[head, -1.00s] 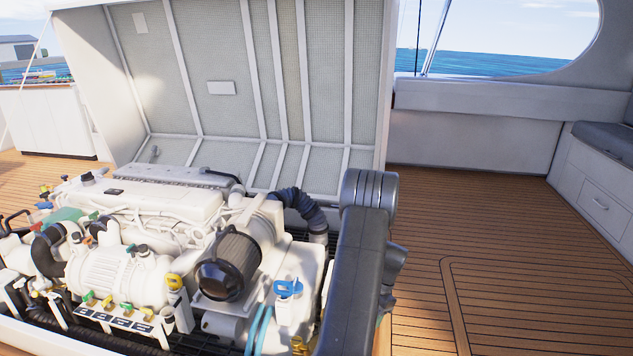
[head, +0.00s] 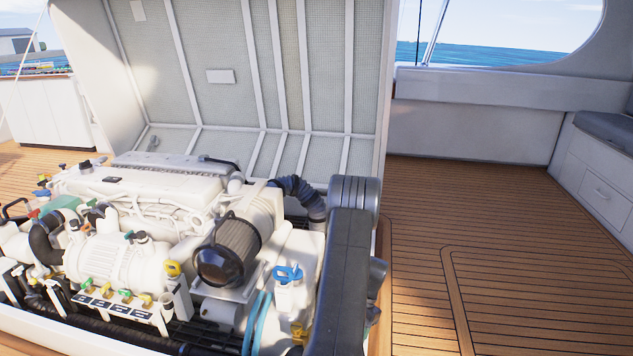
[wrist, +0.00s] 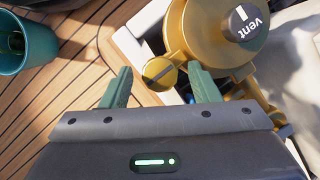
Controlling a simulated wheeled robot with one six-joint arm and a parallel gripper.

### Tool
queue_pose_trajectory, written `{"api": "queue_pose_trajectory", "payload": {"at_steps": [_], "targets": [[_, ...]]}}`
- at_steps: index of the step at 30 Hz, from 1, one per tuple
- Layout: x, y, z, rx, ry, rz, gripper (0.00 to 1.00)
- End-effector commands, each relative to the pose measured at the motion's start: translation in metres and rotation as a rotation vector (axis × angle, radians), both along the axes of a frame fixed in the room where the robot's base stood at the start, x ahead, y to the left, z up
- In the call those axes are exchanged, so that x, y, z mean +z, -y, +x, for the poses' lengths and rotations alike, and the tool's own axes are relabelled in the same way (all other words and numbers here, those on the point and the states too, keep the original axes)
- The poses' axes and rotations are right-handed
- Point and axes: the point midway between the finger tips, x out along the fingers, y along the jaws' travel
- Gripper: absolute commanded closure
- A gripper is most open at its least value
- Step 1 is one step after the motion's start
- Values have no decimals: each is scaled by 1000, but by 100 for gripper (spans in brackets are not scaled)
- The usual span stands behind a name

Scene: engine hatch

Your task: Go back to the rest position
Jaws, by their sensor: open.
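My gripper (wrist: 157,88) shows in the wrist view with its two green fingers spread apart and nothing between them. The left finger is over the teak deck and the right finger is close to a yellow-gold housing (wrist: 205,40) with a dark knob marked "vent" (wrist: 245,22). A small slotted gold screw (wrist: 159,75) lies in view between and beyond the fingertips; I cannot tell whether anything touches. In the head view my dark arm stands in front of the engine's right side, and the gripper itself is hidden there.
The white engine (head: 140,210) sits in the hatch opening under a raised hatch lid (head: 260,90). A teal cup (wrist: 22,42) with something inside stands on the deck at the wrist view's upper left. Open teak deck (head: 500,260) lies to the right, bounded by a white cabinet (head: 600,185).

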Motion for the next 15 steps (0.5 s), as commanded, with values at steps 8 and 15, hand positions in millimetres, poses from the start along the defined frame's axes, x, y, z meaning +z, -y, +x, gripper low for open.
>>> {"api": "queue_pose_trajectory", "payload": {"at_steps": [8, 15], "targets": [[-1, -4, 0, 379, -7, 3, 44], [-1, -6, 0, 699, -6, 2, 44]]}}
